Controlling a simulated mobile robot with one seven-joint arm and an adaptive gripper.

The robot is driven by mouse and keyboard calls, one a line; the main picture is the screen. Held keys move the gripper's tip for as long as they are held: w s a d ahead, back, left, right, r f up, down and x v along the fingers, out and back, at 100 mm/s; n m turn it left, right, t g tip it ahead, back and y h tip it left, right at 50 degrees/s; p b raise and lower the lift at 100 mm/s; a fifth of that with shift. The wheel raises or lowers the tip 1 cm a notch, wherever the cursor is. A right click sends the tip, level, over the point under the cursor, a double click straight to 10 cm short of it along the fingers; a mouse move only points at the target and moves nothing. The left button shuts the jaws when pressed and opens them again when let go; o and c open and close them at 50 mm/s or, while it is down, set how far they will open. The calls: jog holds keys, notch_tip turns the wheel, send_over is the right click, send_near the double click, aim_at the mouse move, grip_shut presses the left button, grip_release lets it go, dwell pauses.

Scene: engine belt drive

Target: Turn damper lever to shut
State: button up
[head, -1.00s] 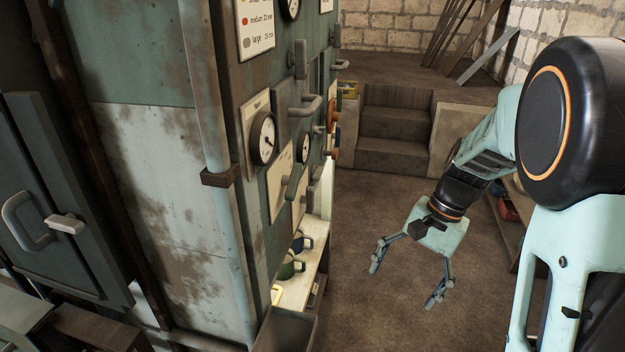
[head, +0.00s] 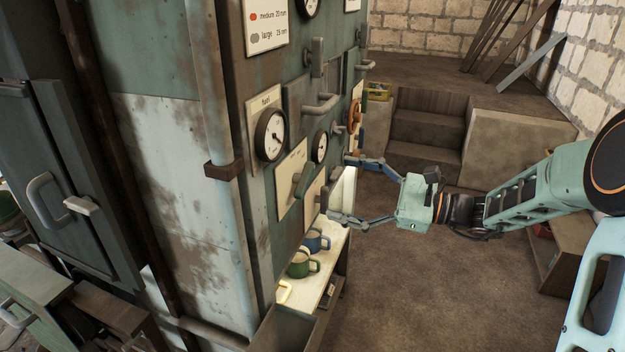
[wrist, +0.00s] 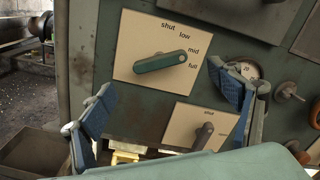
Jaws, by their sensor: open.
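No damper name is readable on either plate. In the head view the upper lever (head: 300,182) and lower lever (head: 323,200) show on the panel's side face. My gripper (head: 342,187) is open and empty, its fingers facing the panel near these levers. In the wrist view its fingers (wrist: 162,98) flank the space between the plates, apart from both levers.
Gauges (head: 270,135) and a grey handle (head: 320,104) stick out above the levers. An orange handwheel (head: 354,115) sits farther along. A shelf with a green mug (head: 303,262) and a blue mug (head: 316,240) lies below. The floor (head: 430,290) right of the panel is clear.

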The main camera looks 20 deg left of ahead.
aim_at(309, 181)
jog(key=a, duration=0.4)
jog(key=a+p, duration=0.1)
jog(key=a, duration=0.2)
jog(key=shift+w+a, duration=0.1)
jog(key=shift+w, duration=0.2)
jog(key=shift+f, duration=0.1)
jog(key=c, duration=1.2)
